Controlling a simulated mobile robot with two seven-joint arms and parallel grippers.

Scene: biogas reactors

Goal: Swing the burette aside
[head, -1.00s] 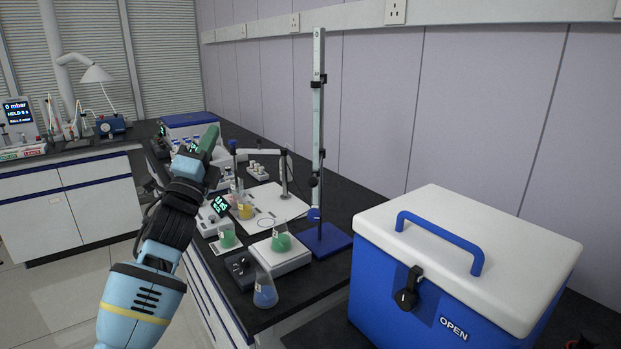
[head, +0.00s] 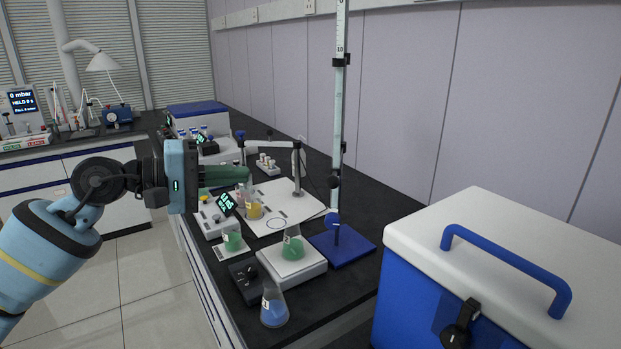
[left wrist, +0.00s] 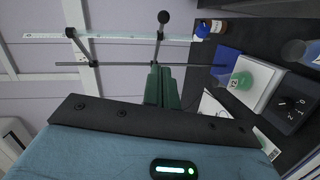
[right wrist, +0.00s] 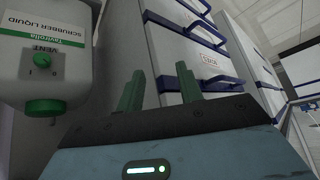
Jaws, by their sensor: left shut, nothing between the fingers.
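The burette (head: 337,120) is a tall, pale graduated tube, upright on a stand with a blue base (head: 352,251) on the bench. A black clamp (head: 341,61) holds it high up, and a dark knob shows lower down. My left gripper (head: 246,173) is shut and empty, pointing right toward the burette from the left, apart from it in the head view. In the left wrist view the burette (left wrist: 125,38) and the thin stand rod (left wrist: 200,64) run sideways beyond the shut green fingertips (left wrist: 164,68). My right gripper (right wrist: 161,88) is open and empty, away from the burette.
A flask of green liquid (head: 292,248) stands on a balance left of the blue base. A blue-liquid flask (head: 274,308) stands at the bench's front edge. A yellow-liquid flask (head: 254,209) is below my left fingers. A blue cooler box (head: 420,300) blocks the right front.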

